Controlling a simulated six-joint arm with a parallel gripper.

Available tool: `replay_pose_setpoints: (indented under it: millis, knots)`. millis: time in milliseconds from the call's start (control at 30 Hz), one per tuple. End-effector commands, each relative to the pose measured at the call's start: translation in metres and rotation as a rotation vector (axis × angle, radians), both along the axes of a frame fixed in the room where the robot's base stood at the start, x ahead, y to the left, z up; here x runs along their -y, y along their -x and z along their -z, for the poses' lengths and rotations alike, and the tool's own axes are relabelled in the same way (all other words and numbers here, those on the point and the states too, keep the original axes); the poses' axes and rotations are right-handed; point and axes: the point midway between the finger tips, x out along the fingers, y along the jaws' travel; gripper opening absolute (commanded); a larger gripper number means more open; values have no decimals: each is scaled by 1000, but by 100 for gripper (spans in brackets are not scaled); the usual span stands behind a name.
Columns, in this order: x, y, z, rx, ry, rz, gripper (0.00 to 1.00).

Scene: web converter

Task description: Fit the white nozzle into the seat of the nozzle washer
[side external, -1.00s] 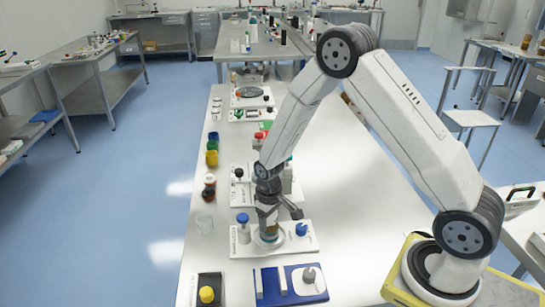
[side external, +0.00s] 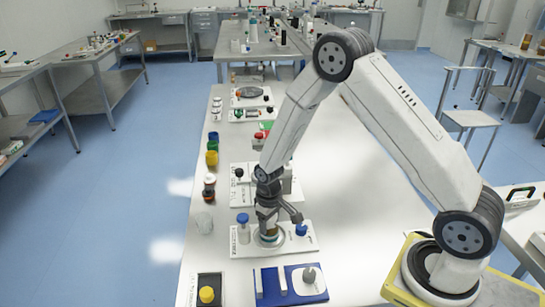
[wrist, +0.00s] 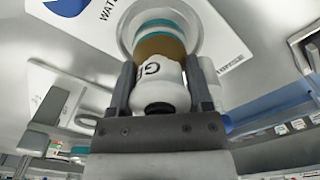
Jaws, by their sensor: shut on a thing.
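My gripper (wrist: 160,90) is shut on a white piece (wrist: 178,84) with black lettering and a dark end, which I take to be the white nozzle. Its far end meets or overlaps a tan and teal round part (wrist: 163,36); I cannot tell whether they touch. A grey ring (wrist: 125,32) surrounds that part on a white plate marked "WAT…". In the side view my gripper (side external: 268,230) points down over this white plate (side external: 244,251), which carries a blue knob (side external: 301,230) and a blue-capped bottle (side external: 243,232). I cannot confirm it is the nozzle washer.
Another white fixture stands behind. The table's right side is clear.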

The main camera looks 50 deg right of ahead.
Motion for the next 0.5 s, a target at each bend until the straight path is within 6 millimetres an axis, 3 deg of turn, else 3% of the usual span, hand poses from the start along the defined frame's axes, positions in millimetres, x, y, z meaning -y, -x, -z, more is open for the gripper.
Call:
replay_pose_setpoints:
  millis: [233, 267, 300, 367, 500]
  knots:
    - [0, 0, 1, 1, 0, 0, 0]
    - [0, 0, 1, 1, 0, 0, 68]
    - [0, 0, 1, 1, 0, 0, 81]
    - [0, 0, 1, 1, 0, 0, 100]
    - [0, 0, 1, 1, 0, 0, 100]
